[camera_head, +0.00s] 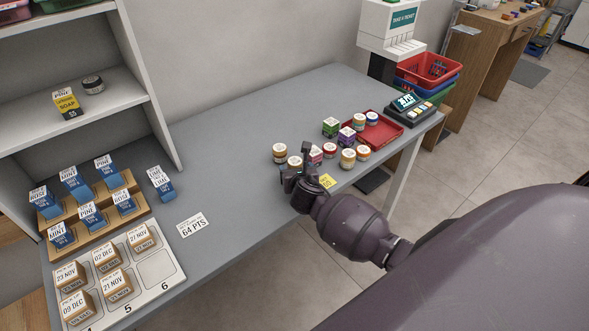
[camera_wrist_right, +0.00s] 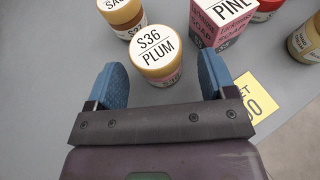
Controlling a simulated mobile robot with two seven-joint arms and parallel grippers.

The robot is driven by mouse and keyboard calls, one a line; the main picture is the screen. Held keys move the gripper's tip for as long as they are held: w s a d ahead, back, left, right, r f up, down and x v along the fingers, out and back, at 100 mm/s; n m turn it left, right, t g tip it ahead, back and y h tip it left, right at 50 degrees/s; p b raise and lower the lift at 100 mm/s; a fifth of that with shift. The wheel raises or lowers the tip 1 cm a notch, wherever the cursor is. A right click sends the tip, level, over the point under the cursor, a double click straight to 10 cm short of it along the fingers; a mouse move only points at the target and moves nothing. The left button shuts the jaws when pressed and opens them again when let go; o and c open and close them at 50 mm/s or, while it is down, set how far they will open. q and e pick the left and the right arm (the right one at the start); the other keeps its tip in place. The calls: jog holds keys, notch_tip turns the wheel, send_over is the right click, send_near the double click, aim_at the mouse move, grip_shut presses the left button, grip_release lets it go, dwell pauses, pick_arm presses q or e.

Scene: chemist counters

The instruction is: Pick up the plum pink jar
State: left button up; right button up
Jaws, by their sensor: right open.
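No contact with the jar shows. My left gripper is in neither view.
A pink PINE soap box (camera_wrist_right: 225,25) stands close right of the jar. Another tan-lidded jar (camera_wrist_right: 122,15) stands to its left. A yellow price card (camera_wrist_right: 252,95) lies by the right finger. Several jars and a red tray (camera_head: 391,143) are further right. The counter's left middle (camera_head: 225,170) is clear.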

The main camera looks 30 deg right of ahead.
jog(key=shift+w+d+f, duration=0.2)
jog(key=shift+w, duration=0.25)
jog(key=c, duration=1)
jog(key=shift+r, duration=0.15)
